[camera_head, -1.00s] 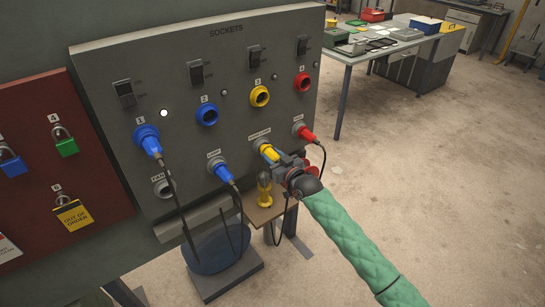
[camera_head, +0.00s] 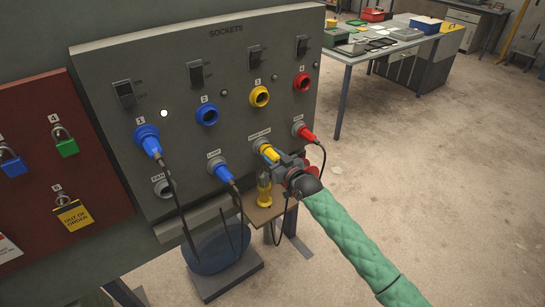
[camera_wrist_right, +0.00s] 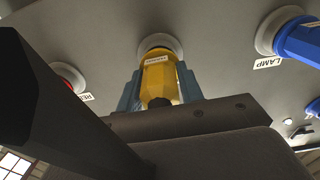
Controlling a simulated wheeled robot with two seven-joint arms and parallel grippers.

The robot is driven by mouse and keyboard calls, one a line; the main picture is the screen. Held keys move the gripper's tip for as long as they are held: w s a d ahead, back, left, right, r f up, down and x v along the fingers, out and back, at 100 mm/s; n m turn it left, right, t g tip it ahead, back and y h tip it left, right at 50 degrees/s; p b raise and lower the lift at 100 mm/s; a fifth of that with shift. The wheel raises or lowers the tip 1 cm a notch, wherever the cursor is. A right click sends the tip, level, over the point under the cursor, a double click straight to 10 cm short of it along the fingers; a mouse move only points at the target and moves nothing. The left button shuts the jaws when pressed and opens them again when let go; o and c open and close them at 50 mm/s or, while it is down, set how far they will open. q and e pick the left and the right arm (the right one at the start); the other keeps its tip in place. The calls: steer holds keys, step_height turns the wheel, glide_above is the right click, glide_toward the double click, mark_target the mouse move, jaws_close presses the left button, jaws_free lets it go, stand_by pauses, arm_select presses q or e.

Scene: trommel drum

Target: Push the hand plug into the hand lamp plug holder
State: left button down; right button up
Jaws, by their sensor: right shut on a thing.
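The yellow hand plug (camera_head: 268,152) is at the plug holder (camera_head: 258,143) in the lower row of the grey sockets panel. My right gripper (camera_head: 281,161) is shut on the plug from the front. In the right wrist view the labelled yellow plug (camera_wrist_right: 159,75) sits between the blue-grey fingers (camera_wrist_right: 157,92), and its front end meets the pale holder ring (camera_wrist_right: 160,43) with no clear gap. How deep it sits inside is hidden. The yellow hand lamp (camera_head: 264,190) stands on a small shelf below. My left gripper is not in view.
A red plug (camera_head: 305,133) is close on the right, and the blue lamp plug (camera_head: 221,172) is on the left, with its cable hanging. Another blue plug (camera_head: 150,143) is in socket 1. A workbench (camera_head: 372,48) stands behind, with open floor at right.

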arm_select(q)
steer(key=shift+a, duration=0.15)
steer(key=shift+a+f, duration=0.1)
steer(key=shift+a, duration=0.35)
arm_select(e)
steer(key=shift+w+a, duration=0.15)
steer(key=shift+w, duration=0.05)
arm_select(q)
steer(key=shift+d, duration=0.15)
arm_select(e)
steer(key=shift+w+a, duration=0.1)
steer(key=o, duration=1.3)
steer(key=shift+o, duration=0.2)
steer(key=shift+f, duration=0.1)
arm_select(q)
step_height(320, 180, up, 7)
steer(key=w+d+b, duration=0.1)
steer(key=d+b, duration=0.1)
steer(key=b, duration=0.1)
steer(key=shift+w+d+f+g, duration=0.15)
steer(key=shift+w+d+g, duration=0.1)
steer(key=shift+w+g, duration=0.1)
arm_select(e)
steer(key=v, duration=0.7)
steer(key=shift+s+d, duration=0.25)
steer(key=shift+s, duration=0.05)
